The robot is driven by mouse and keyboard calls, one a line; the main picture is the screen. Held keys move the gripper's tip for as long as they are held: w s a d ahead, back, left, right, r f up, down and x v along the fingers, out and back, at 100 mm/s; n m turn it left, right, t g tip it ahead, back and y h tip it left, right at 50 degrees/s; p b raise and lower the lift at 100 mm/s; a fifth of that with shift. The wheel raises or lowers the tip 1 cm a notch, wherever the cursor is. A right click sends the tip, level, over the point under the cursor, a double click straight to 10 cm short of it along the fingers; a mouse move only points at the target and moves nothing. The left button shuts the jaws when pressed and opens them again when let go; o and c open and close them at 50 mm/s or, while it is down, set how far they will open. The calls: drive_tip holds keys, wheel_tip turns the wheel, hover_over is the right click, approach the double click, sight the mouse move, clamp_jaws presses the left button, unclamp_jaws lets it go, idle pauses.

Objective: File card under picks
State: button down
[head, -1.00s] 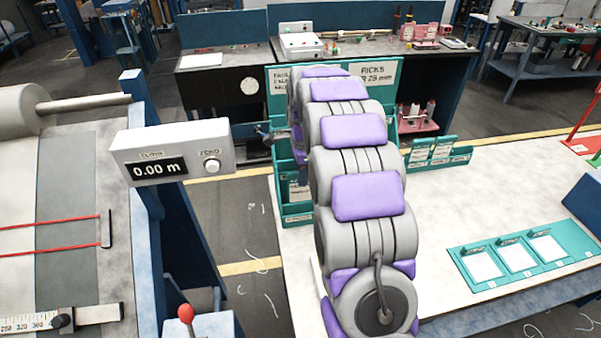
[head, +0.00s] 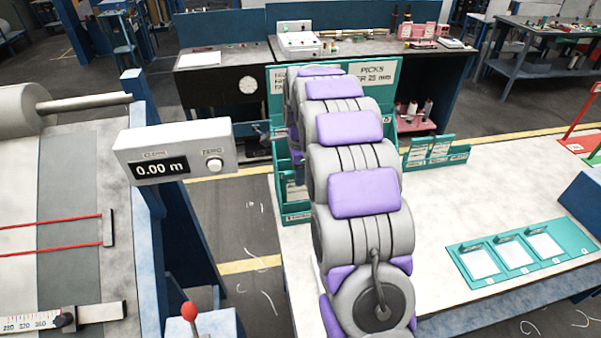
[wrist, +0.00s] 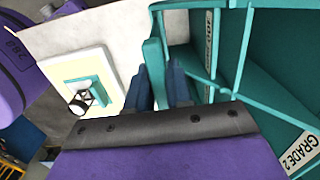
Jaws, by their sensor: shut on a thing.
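My gripper (wrist: 162,88) is shut on a narrow teal piece (wrist: 154,66), seen nearly edge-on between the dark blue fingers in the wrist view. I take it for the card; its face and writing cannot be read. The teal filing rack fills the right of the wrist view, with dividers and a "GRADE 2" label (wrist: 301,152). In the head view the sign "PICKS PER 25 mm" (head: 370,74) stands at the rack's back right. A left sign is partly covered by my arm. My arm hides the gripper and the middle of the rack there.
A teal tray (head: 522,252) with several white cards lies on the pale table (head: 455,205) at right. Small teal card holders (head: 436,152) stand right of the rack. A grey counter box (head: 175,150) reads 0.00 m at left. A cream plate (wrist: 60,85) shows in the wrist view.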

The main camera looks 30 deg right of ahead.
sight(298, 201)
drive_tip(key=shift+a, duration=0.3)
drive_tip(key=shift+d+f, duration=0.15)
drive_tip(key=shift+f, duration=0.05)
drive_tip(key=shift+f, duration=1.05)
drive_tip(key=shift+f, duration=2.05)
drive_tip(key=c, duration=0.9)
unclamp_jaws()
drive_tip(key=shift+c, duration=0.2)
drive_tip(key=r+p, duration=0.1)
drive_tip(key=r, duration=0.4)
drive_tip(key=r+p, duration=0.1)
drive_tip(key=r, duration=1.1)
drive_tip(key=shift+d+r+p, duration=0.15)
drive_tip(key=shift+d+p, duration=0.1)
drive_tip(key=shift+p, duration=0.15)
